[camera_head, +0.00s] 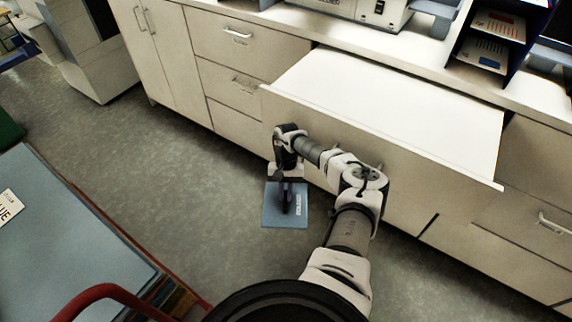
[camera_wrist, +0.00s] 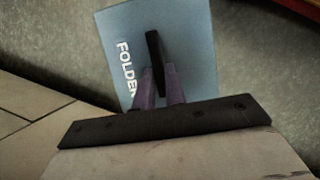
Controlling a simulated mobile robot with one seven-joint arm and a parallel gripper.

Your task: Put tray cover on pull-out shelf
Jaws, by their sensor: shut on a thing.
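A flat blue panel printed "FOLDER" (camera_head: 272,212), which looks like the tray cover, hangs below my gripper (camera_head: 286,192). In the wrist view the blue panel (camera_wrist: 195,40) lies beyond the purple fingers of my gripper (camera_wrist: 160,88). The fingers are shut on a black upright piece (camera_wrist: 155,55) that looks like the cover's handle. The pull-out shelf (camera_head: 400,105) is a wide white board extended from the cabinet front. My gripper and the cover are left of the shelf and lower than its top. The shelf top looks bare.
Cream cabinets with drawers (camera_head: 230,45) line the back. A dark blue rack with papers (camera_head: 495,40) and a beige machine (camera_head: 360,8) stand on the counter. A blue-topped table (camera_head: 60,235) is at left, with a red curved bar (camera_head: 100,292). Grey floor (camera_head: 150,160) lies between.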

